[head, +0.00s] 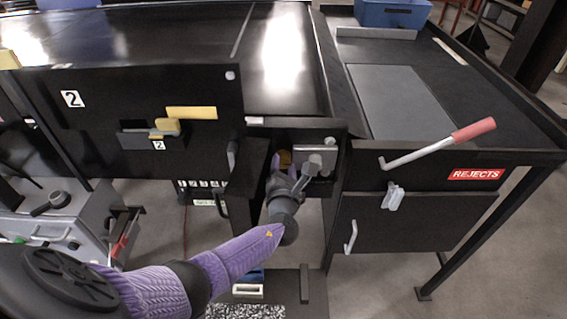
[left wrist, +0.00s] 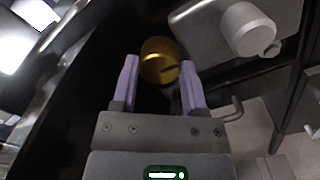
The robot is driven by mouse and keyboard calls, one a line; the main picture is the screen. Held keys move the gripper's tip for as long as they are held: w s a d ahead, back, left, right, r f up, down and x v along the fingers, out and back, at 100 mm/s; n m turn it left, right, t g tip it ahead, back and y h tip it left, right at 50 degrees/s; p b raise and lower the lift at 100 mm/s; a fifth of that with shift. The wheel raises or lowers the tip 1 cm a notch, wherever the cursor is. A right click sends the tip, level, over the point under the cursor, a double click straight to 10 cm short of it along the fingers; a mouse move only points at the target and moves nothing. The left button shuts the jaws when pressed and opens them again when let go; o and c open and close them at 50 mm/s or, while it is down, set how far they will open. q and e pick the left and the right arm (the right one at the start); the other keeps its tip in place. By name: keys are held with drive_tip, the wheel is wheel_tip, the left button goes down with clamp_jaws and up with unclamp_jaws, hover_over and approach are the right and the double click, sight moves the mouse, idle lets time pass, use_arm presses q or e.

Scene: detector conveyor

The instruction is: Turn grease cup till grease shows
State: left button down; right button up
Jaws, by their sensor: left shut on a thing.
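The brass grease cup (left wrist: 159,58) is round and gold-coloured, with a dark slot-like mark low on its right. My left gripper (head: 281,163) reaches into that recess. In the left wrist view the purple fingers of my left gripper (left wrist: 159,66) stand on either side of the cup and are shut on it. I can make out no grease. My right gripper is in neither view.
A grey bearing block (head: 316,158) with a round boss sits just right of the cup. A red-handled lever (head: 440,143) sticks out by the rejects table (head: 500,128). A yellow-handled latch (head: 167,127) is on the black panel at left. A blue bin (head: 392,13) stands at the back.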

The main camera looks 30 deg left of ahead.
use_arm(q)
drive_tip(key=shift+m, duration=0.3)
idle(0.4)
drive_tip(key=shift+c, duration=0.6)
unclamp_jaws()
drive_tip(key=p+v, duration=0.2)
drive_tip(key=v, duration=0.8)
drive_tip(key=shift+d+f, duration=0.1)
